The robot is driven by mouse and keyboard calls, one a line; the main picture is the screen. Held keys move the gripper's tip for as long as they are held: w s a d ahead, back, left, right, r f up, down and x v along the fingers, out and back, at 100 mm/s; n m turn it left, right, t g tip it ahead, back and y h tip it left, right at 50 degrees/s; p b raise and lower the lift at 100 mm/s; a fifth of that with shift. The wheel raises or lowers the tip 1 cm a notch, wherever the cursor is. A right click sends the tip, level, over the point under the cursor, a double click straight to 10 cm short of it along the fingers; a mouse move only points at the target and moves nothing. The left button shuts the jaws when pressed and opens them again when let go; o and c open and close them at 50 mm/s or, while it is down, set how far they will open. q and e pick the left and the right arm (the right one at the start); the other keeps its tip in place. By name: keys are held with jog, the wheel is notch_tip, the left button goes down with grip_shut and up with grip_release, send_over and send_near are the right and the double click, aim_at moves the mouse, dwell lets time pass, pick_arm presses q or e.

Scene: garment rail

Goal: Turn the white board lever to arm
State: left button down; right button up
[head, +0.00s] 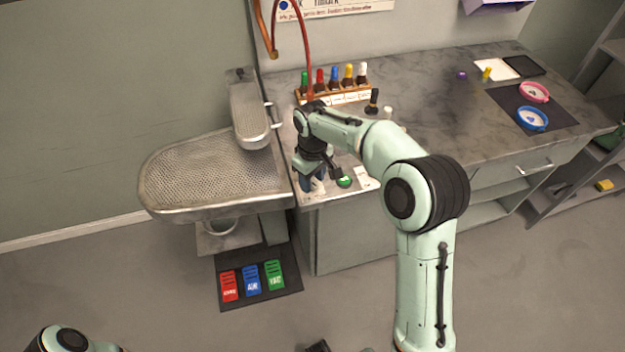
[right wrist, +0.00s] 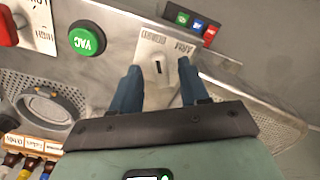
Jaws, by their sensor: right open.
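The white board lever (right wrist: 158,82) shows in the right wrist view as a pale piece with a dark slot-like mark, between my fingers. Printing above it reads ARM on the right and what looks like BOARD on the left, upside down. My right gripper (right wrist: 160,92) is open, with one blue finger on each side of the lever. Whether either finger touches it I cannot tell. In the head view my right gripper (head: 312,182) is low over the front left corner of the counter and partly hides the lever (head: 319,186).
A green VAC button (right wrist: 87,39) and a red switch (right wrist: 7,27) sit left of the lever in the right wrist view. A perforated metal board (head: 200,172) lies left of the counter. Colored pedals (head: 252,279) are on the floor. A bottle rack (head: 340,97) stands behind.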

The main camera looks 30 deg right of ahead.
jog(key=shift+f, duration=0.3)
grip_shut()
jog(key=shift+m, duration=0.3)
jog(key=m+p, duration=0.1)
jog(key=m, duration=0.4)
jog(key=shift+a+r, duration=0.1)
pick_arm(q)
jog(key=shift+w+r+p, duration=0.3)
jog(key=shift+w+r, duration=0.05)
jog(key=shift+r, duration=0.3)
jog(key=shift+w+r+p, duration=0.25)
jog(key=shift+w+r, duration=0.1)
jog(key=shift+r, duration=0.25)
pick_arm(e)
jog(key=m, duration=0.6)
jog(key=shift+a, duration=0.1)
jog(key=shift+m, duration=0.4)
